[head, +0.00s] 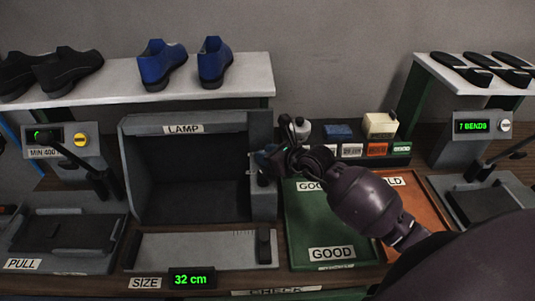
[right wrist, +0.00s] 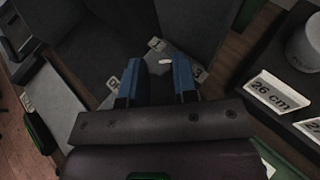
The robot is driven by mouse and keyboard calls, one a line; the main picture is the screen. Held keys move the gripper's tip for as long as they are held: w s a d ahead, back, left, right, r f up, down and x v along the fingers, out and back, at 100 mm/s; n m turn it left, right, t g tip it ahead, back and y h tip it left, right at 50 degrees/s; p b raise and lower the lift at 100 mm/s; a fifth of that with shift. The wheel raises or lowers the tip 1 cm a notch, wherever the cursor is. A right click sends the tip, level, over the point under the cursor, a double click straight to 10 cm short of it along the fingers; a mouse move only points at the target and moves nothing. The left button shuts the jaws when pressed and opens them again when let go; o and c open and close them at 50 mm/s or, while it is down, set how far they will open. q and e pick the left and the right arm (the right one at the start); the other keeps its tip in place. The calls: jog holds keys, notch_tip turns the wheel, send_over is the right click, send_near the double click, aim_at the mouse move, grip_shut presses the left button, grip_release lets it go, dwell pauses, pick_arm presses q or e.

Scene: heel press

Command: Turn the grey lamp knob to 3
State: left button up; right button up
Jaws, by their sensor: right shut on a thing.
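The lamp box (head: 190,128), grey and open at the front with a LAMP label, stands left of centre in the head view. My right gripper (head: 268,162) is at its right side and hides the knob there. In the right wrist view the two blue fingers of my right gripper (right wrist: 159,72) are shut on the grey lamp knob (right wrist: 165,66), which is mostly hidden between them. A white mark shows on the knob. A tag reading 2 (right wrist: 157,44) is beyond the fingertips, and a tag reading 3 (right wrist: 198,73) is by the right finger. My left gripper is out of view.
A green GOOD tray (head: 300,232) and an orange tray (head: 432,207) lie right of the lamp. A SIZE gauge (head: 205,252) reading 32 cm is in front. A rack with a 26 cm label (right wrist: 275,92) stands close to the right of my right gripper.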

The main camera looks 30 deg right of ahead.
dwell(0.5)
jog(key=o, duration=0.6)
jog(key=shift+o, duration=0.2)
jog(key=b+v, duration=0.1)
jog(key=v, duration=0.9)
jog(key=shift+s+r, duration=0.25)
jog(key=shift+s, duration=0.15)
